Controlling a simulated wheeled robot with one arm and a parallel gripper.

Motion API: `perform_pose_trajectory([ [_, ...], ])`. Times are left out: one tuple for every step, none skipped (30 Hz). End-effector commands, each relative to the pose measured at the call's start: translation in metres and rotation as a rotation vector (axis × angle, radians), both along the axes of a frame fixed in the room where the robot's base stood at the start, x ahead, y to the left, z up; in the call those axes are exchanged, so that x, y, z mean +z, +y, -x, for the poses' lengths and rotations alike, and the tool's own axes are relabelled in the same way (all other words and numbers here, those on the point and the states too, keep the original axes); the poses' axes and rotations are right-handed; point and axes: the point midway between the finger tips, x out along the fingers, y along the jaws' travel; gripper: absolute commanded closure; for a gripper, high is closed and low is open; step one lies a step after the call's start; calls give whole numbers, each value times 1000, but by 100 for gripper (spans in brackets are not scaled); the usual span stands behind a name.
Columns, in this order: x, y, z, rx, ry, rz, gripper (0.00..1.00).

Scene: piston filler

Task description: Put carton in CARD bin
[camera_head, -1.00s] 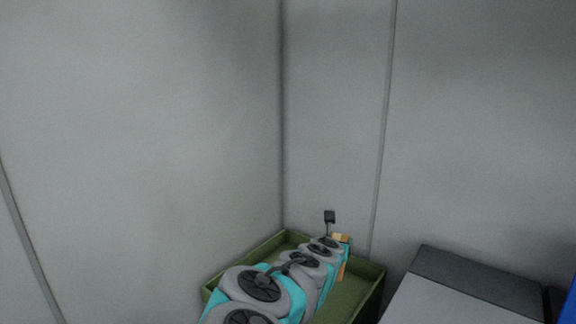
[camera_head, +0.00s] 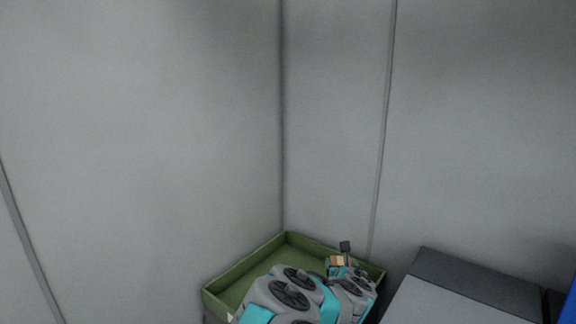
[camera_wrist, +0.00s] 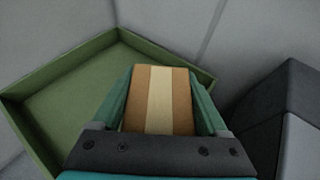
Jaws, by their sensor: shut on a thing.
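A brown carton (camera_wrist: 158,100) with a pale stripe down its middle sits between the fingers of my gripper (camera_wrist: 160,98) in the wrist view. My gripper is shut on it. In the head view the carton (camera_head: 340,261) shows small at the end of my arm, over the right part of a green open bin (camera_head: 225,292). The bin (camera_wrist: 30,110) also fills the left and middle of the wrist view, and its visible floor is bare. The carton overlaps the bin's far right rim in the wrist view. I cannot read a label on the bin.
A grey box-like unit with a dark top edge (camera_head: 475,280) stands right of the bin, close beside it. Its dark side (camera_wrist: 285,95) shows in the wrist view. Grey walls (camera_head: 330,120) meet in a corner behind the bin. A blue edge shows at far right.

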Motion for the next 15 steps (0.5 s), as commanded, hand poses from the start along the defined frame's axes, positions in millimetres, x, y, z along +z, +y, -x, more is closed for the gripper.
perform_pose_trajectory([
  [-11, -2, 0, 16, 4, -1, 77],
  [-15, -2, 0, 26, 2, 0, 77],
  [-18, -1, 0, 40, -1, -2, 77],
  [-21, -1, 0, 48, -1, -2, 77],
  [-23, -1, 0, 53, -2, -2, 77],
  [-26, -1, 0, 59, -2, -2, 77],
  [-27, -1, 0, 62, -2, -3, 77],
  [-28, -1, 0, 63, -3, -4, 77],
  [-28, -1, 0, 65, -4, -7, 77],
  [-28, -1, 0, 66, -5, -6, 77],
  [-28, -1, 0, 66, -5, -7, 77],
  [-28, 0, 0, 66, -5, -9, 77],
  [-28, 0, 0, 66, -5, -7, 77],
  [-28, 0, 0, 66, -5, -8, 77],
  [-27, 0, 0, 66, -6, -8, 77],
])
